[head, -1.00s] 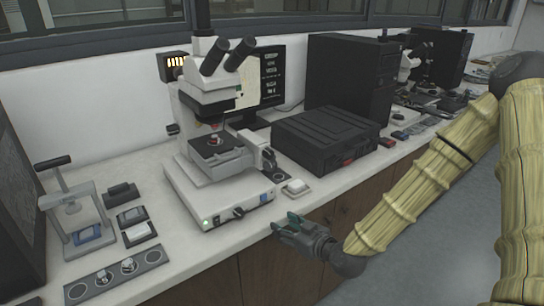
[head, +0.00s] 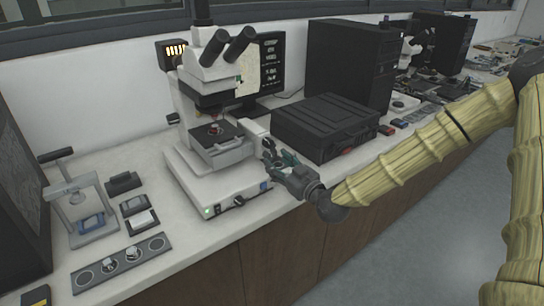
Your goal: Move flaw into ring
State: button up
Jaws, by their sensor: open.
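The white microscope (head: 212,172) stands on the bench with a sample on its black stage (head: 218,134). The monitor (head: 268,62) behind it shows a pale image panel at its left and white text at its right. The microscope partly covers the screen. I cannot make out a flaw or a ring at this size. My gripper (head: 270,153) is open and points up and left, just right of the stage. It overlaps the place of the dark stage knobs, which are largely hidden behind it. I cannot tell whether it touches them.
A black case (head: 325,125) lies close behind my gripper at the right. A mounting press (head: 80,208) stands at the left, near a dark strip with round seats (head: 122,262). The bench front edge runs below my arm. The floor at right is clear.

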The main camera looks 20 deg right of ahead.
aim_at(272, 158)
jog(key=shift+x, duration=2.05)
grip_shut()
